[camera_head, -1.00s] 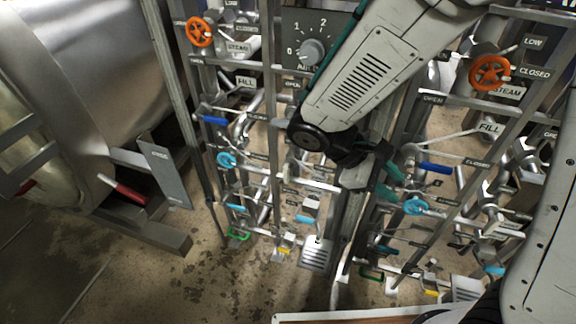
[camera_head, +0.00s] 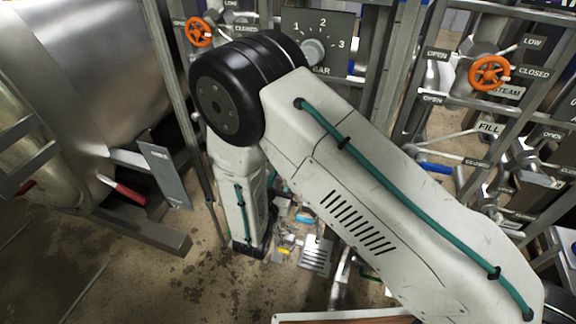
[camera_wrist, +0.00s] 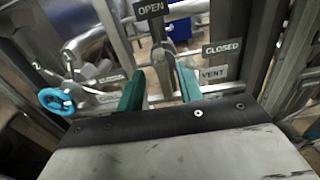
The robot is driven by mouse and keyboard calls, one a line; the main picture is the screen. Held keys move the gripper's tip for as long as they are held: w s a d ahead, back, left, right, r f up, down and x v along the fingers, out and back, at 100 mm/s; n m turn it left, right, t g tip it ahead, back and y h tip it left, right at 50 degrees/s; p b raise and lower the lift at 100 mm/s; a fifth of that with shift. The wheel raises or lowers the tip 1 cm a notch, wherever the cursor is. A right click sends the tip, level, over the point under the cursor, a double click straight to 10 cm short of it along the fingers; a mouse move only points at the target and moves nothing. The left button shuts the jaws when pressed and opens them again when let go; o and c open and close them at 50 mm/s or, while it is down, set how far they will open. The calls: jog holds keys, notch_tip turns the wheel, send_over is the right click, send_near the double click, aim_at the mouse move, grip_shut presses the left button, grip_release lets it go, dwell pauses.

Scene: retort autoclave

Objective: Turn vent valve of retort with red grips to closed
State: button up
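In the wrist view, my gripper (camera_wrist: 160,70) has its two green fingers apart. A grey vent valve lever (camera_wrist: 163,62) stands roughly upright between the fingertips or just beyond them, toward the OPEN label (camera_wrist: 151,9). A CLOSED label (camera_wrist: 222,48) is to its right, and a VENT label (camera_wrist: 213,73) is below that. I cannot tell whether a finger touches the lever. In the head view, my arm hides the gripper and the vent valve. A red grip (camera_head: 130,194) shows on the retort (camera_head: 85,75) at the left.
A blue handwheel (camera_wrist: 57,101) is left of my fingers in the wrist view. Metal frame posts and pipes crowd around. Orange handwheels (camera_head: 199,32) (camera_head: 489,73) and a pressure dial (camera_head: 313,50) are on the panels. Bare floor (camera_head: 120,275) lies at lower left.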

jog(key=x, duration=0.6)
jog(key=shift+w+d, duration=0.1)
grip_shut()
